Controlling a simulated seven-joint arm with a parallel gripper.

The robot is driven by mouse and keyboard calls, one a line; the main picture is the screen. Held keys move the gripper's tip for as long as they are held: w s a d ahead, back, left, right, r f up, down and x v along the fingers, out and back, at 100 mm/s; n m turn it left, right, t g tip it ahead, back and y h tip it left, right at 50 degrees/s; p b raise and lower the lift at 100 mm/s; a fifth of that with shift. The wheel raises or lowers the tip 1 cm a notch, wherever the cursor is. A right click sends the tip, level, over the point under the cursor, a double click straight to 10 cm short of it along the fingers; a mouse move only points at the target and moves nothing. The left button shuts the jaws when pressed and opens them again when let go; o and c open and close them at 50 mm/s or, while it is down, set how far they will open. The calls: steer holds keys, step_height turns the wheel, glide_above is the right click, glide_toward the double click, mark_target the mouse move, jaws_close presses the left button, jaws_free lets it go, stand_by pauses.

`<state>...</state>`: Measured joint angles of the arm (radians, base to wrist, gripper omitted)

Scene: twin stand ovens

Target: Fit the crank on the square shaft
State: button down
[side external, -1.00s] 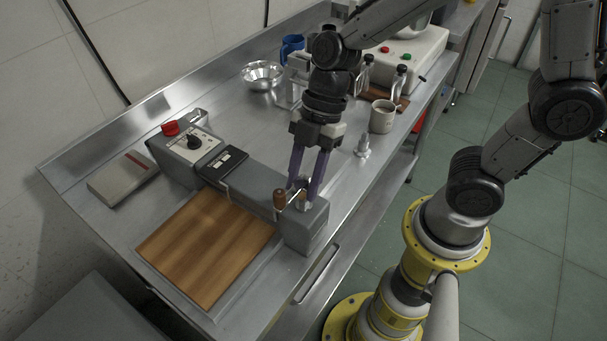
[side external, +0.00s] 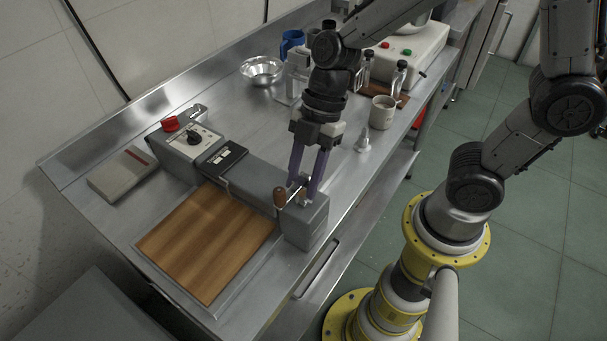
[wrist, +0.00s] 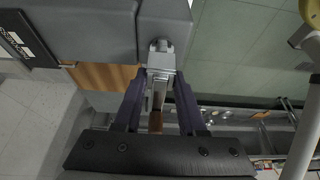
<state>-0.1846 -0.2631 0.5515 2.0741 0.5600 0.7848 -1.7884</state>
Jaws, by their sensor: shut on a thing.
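The crank has a metal arm and a brown wooden handle (side external: 280,197). My gripper (side external: 303,188) points down with its purple fingers shut on the crank's metal part, at the near end of the grey machine (side external: 307,222). In the wrist view the crank's metal piece (wrist: 161,62) lies between the fingers (wrist: 160,78), and its far end is close against the machine's grey housing (wrist: 95,25). The wooden handle also shows there (wrist: 155,122). The square shaft is not clearly visible, so I cannot tell whether the crank is around it.
A wooden board (side external: 207,243) lies left of the machine. A red button (side external: 170,124) and a black knob (side external: 194,136) sit on its far end. A mug (side external: 382,113), a small metal nozzle (side external: 363,141) and bottles (side external: 398,78) stand behind my gripper. The counter's front edge is close.

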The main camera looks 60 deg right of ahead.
steer(key=shift+f, duration=1.2)
stand_by(0.4)
steer(key=shift+c, duration=2)
jaws_free()
steer(key=v, duration=1.4)
steer(key=shift+f, duration=0.1)
